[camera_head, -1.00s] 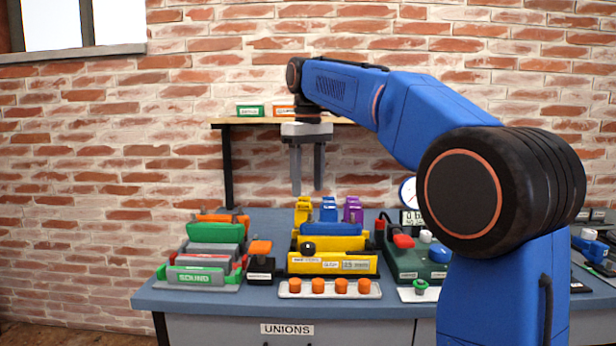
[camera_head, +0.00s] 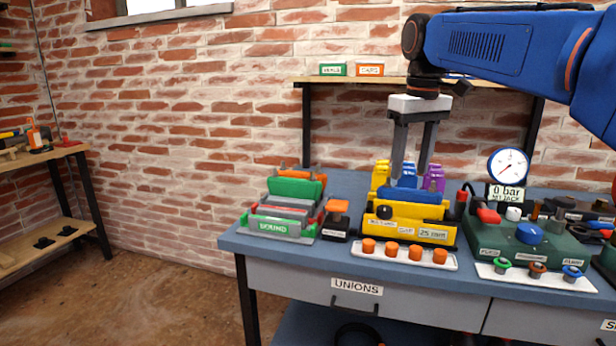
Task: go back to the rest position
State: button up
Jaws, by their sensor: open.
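My gripper (camera_head: 410,172) points down over the workbench (camera_head: 290,262), its two grey fingers apart with nothing between them. The fingertips are just in front of or above the blue part on the yellow fixture (camera_head: 412,212); I cannot tell whether they touch it. The blue arm reaches in from the upper right. Yellow, blue and purple pieces (camera_head: 436,172) stand behind the fingers and are partly hidden.
A shelf (camera_head: 385,80) with a green box (camera_head: 333,69) and an orange box (camera_head: 369,69) is behind the arm. A green fixture marked SOUND (camera_head: 272,226) stands left, and a gauge (camera_head: 508,166) right. Open floor (camera_head: 160,290) lies left of the bench.

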jog(key=s+d+f+m+t, duration=0.1)
jog(key=s+d+f+m, duration=0.1)
jog(key=s+f, duration=1.1)
jog(key=s+d+f+m+t, duration=0.2)
jog(key=s+f, duration=1.1)
jog(key=f, duration=0.2)
jog(key=shift+d+f+t, duration=0.2)
jog(key=shift+d+t, duration=0.1)
jog(key=shift+d, duration=0.05)
